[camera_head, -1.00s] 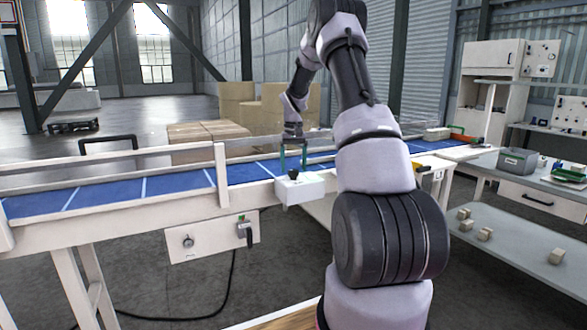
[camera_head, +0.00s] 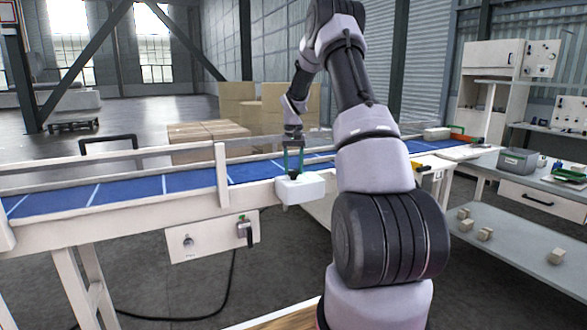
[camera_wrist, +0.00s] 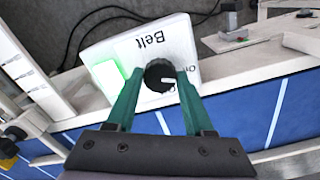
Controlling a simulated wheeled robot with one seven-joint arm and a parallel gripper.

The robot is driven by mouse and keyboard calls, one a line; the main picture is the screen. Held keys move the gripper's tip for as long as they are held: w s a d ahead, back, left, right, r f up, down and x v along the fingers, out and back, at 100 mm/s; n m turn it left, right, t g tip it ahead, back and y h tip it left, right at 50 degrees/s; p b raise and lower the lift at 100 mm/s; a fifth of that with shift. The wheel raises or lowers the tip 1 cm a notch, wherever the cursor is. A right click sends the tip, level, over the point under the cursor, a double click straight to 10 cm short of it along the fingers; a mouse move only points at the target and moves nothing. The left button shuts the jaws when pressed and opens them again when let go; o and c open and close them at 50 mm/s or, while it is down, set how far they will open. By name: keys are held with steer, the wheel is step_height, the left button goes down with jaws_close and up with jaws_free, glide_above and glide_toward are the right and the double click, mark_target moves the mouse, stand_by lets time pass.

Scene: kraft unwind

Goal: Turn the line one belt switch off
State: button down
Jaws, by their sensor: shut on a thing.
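The belt switch box (camera_head: 304,189) is a white box on the near side of the conveyor. In the wrist view its white top (camera_wrist: 186,42) carries the upside-down word "Belt", a round black knob (camera_wrist: 159,75) with a white mark, and a lit green lamp (camera_wrist: 112,78). The mark points to the right in that view; the small lettering beside the knob is partly hidden by a finger. My gripper (camera_wrist: 160,78) has its green fingers on both sides of the knob, shut on it. In the head view my gripper (camera_head: 294,172) points down over the box.
The blue conveyor belt (camera_head: 190,181) runs behind the box, with a low rail along it. A lower panel (camera_head: 212,238) with a key switch and a black handle hangs at the left. Cardboard boxes (camera_head: 205,140) stand behind the belt. A workbench (camera_head: 540,200) is at the right.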

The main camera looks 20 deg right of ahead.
mark_target(293, 170)
steer(key=m, duration=0.6)
steer(key=shift+m, duration=0.3)
steer(key=m, duration=0.6)
steer(key=shift+m, duration=0.3)
steer(key=shift+c, duration=1.4)
jaws_free()
step_height(293, 170, up, 11)
steer(key=shift+f, duration=0.1)
